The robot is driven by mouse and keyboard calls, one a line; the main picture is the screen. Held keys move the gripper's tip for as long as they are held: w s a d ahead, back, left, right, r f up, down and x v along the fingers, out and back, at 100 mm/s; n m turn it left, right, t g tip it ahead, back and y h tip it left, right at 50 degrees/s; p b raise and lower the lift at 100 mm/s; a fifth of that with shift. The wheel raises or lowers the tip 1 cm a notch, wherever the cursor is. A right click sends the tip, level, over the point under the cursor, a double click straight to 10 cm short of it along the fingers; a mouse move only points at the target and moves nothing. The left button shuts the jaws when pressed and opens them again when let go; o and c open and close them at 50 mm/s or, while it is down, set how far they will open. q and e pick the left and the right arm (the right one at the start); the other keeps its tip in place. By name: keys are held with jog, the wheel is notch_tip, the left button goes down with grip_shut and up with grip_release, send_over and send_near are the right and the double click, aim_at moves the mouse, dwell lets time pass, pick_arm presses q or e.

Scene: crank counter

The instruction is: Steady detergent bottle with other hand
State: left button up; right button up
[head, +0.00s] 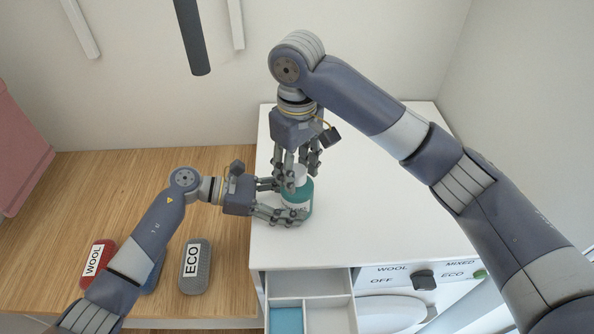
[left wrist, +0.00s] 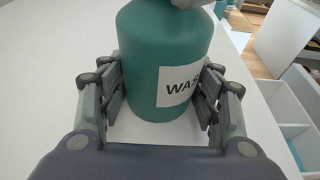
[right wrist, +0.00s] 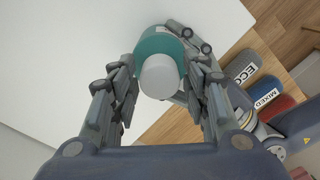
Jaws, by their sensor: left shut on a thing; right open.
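The detergent bottle (head: 299,200) is teal with a white cap and a white label; it stands upright on the white machine top (head: 350,225). My left gripper (head: 283,200) is shut around the bottle's body from the left; the left wrist view shows its fingers on both sides of the bottle (left wrist: 165,60). My right gripper (head: 297,170) points down from above, open, with its fingers around the white cap (right wrist: 160,76). In the right wrist view, I cannot tell whether these fingers touch the cap. Part of the label is hidden by my left fingers.
An open drawer (head: 327,284) with compartments, one with a blue bottom, juts out below the bottle. Beside it is a knob (head: 424,280) on the front panel. Grey ECO (head: 195,266) and red WOOL (head: 98,262) containers lie on the wooden counter (head: 110,180). The machine top behind is clear.

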aim_at(297, 169)
jog(key=o, duration=0.5)
jog(key=shift+o, duration=0.2)
jog(key=shift+r, duration=0.15)
notch_tip(297, 169, up, 12)
pick_arm(q)
jog(key=o, duration=1.7)
